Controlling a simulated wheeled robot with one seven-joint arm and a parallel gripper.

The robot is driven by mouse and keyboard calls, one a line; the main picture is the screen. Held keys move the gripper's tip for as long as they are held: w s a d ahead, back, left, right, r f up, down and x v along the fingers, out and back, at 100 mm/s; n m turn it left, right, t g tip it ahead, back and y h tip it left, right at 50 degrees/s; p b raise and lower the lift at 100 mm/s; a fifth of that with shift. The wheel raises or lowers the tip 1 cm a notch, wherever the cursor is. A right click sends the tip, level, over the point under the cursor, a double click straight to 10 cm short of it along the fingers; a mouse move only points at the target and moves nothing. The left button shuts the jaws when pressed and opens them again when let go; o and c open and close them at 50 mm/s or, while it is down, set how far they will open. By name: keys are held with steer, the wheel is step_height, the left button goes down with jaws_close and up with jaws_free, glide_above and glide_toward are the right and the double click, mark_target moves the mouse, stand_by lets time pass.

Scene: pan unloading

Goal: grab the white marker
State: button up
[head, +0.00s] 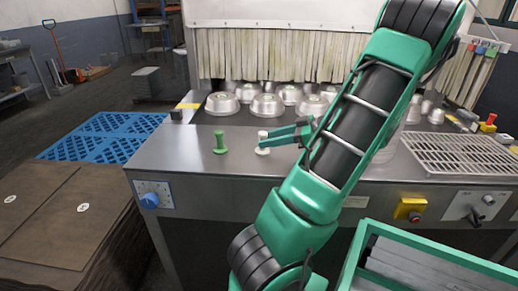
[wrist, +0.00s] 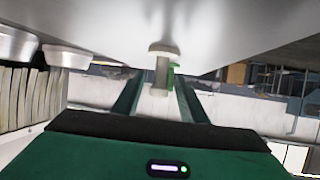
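The white marker (head: 263,150), a small spool-like post with a round cap, stands upright on the steel table (head: 185,160). It also shows in the wrist view (wrist: 162,72), centred between my fingers. My gripper (head: 268,139) reaches in from the right at the marker's height. In the wrist view, my gripper (wrist: 158,84) is open, with one finger on each side of the marker and a visible gap to each. A green marker (head: 220,143) of similar shape stands to the left; it is partly hidden behind the white one in the wrist view (wrist: 172,76).
Several metal pans (head: 222,103) stand along the back of the table before a strip curtain (head: 270,55). A wire rack (head: 460,153) lies to the right. A green crate (head: 430,256) is at the front right. The table left of the green marker is clear.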

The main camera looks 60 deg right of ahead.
mark_target(262, 133)
steer(key=shift+x, duration=1.55)
jaws_close()
steer(key=shift+r, duration=0.2)
steer(key=shift+r, duration=0.25)
step_height(262, 133, up, 4)
steer(key=shift+s+a+f, duration=0.1)
steer(key=shift+a+f, duration=0.1)
steer(key=s+a+r, duration=0.3)
steer(key=a+r, duration=0.3)
steer(key=a, duration=0.4)
steer(key=shift+a+r, duration=0.25)
steer(key=shift+a, duration=0.05)
